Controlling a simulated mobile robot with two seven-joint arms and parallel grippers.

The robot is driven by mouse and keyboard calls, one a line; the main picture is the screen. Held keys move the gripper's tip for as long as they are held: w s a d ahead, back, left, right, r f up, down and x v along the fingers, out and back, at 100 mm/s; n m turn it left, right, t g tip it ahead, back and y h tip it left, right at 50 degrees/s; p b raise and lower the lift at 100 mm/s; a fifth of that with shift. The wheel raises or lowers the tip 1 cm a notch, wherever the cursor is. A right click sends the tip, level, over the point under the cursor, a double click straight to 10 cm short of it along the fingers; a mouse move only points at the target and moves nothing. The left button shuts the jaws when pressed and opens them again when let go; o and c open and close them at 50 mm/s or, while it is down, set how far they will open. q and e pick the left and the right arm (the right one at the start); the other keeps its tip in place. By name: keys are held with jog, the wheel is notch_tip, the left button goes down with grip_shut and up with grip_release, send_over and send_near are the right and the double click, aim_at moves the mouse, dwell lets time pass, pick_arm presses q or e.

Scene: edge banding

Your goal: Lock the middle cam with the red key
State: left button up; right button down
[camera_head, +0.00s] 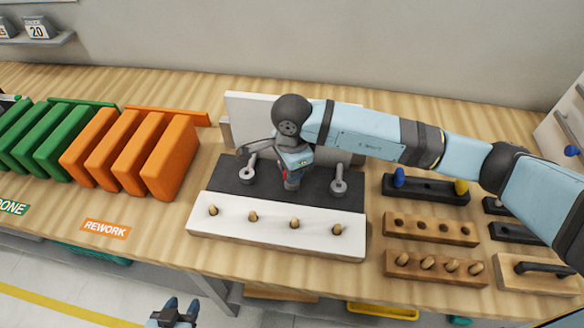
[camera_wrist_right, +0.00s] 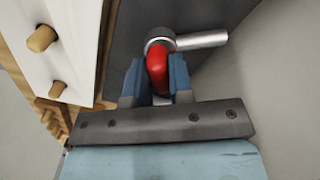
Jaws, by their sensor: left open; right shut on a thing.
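My right gripper (camera_head: 291,172) is over the middle of the dark panel (camera_head: 226,178), shut on the red key (camera_wrist_right: 157,72). In the right wrist view, the key's end is at a metal cam (camera_wrist_right: 160,42) whose rod points right; I cannot tell how fully it is seated. In the head view the gripper mostly hides the middle cam. The left cam (camera_head: 247,174) and right cam (camera_head: 339,182) stand clear on either side. My left gripper (camera_head: 174,312) is open and empty, low in front of the table.
A white strip with several wooden pegs (camera_head: 294,223) lies along the front of the dark panel. A black rack (camera_head: 425,192) holds a blue key (camera_head: 399,177) and a yellow key (camera_head: 461,187). Wooden peg blocks (camera_head: 432,230) stand right; orange boards (camera_head: 170,160) and green boards stand left.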

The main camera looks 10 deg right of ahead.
jog(key=m, duration=0.3)
jog(key=shift+m, duration=0.9)
jog(key=m, duration=0.3)
jog(key=shift+w+m, duration=0.1)
jog(key=shift+m, duration=0.2)
jog(key=shift+r, duration=0.2)
jog(key=shift+r+p, duration=1.2)
jog(key=shift+r, duration=1.6)
